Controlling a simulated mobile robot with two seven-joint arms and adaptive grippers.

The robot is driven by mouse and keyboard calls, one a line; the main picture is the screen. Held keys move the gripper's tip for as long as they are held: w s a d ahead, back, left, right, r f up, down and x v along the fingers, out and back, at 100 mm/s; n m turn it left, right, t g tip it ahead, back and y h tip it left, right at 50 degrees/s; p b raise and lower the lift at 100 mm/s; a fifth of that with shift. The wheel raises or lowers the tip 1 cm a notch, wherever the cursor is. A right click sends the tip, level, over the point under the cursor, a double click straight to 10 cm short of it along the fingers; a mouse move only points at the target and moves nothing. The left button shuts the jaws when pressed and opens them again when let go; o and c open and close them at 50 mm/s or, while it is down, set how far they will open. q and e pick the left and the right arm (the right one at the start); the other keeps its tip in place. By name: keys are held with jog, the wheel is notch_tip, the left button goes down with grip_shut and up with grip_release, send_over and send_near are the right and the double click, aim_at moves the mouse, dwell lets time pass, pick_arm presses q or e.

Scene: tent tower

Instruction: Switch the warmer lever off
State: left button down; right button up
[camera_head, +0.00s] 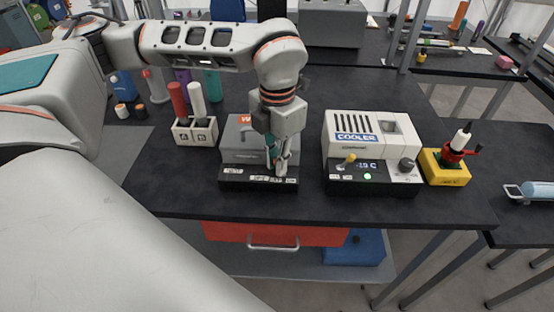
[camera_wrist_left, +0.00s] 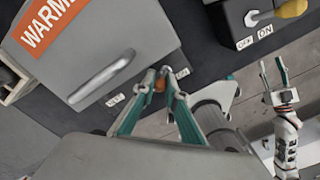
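The warmer (camera_head: 238,130) is a grey box with an orange label and a black front strip, on the dark bench; its label and metal handle fill the upper left of the left wrist view (camera_wrist_left: 130,40). My left gripper (camera_head: 279,172) points down at the right part of that strip. In the left wrist view its teal fingers (camera_wrist_left: 157,76) are close together around the small orange lever knob (camera_wrist_left: 160,86), between two white labels too small to read. The fingers mostly hide the lever. My right gripper (camera_wrist_left: 272,66) shows at the right of the wrist view with its fingers apart.
Right of the warmer stands a white cooler (camera_head: 372,138) with a yellow-knobbed lever (camera_head: 347,160) and a lit green light. A yellow block (camera_head: 445,169) with a red-black tool is beyond it. A rack (camera_head: 195,133) with red and white tubes stands left. The front bench edge is clear.

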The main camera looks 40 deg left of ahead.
pick_arm(q)
jog(key=shift+s+a+f+t+h+b, duration=0.15)
jog(key=shift+a+f+t+h+b, duration=0.35)
jog(key=shift+b, duration=0.55)
jog(key=shift+s+d+r+h+b, duration=0.1)
jog(key=shift+r+h+b, duration=0.15)
jog(key=shift+h+b, duration=0.15)
jog(key=shift+r, duration=0.1)
jog(key=c, duration=2.3)
grip_release()
jog(key=shift+c, duration=0.2)
jog(key=shift+r, duration=0.2)
notch_tip(320, 180, up, 11)
jog(key=s+a, duration=0.1)
jog(key=a, duration=0.1)
jog(key=shift+r, duration=0.2)
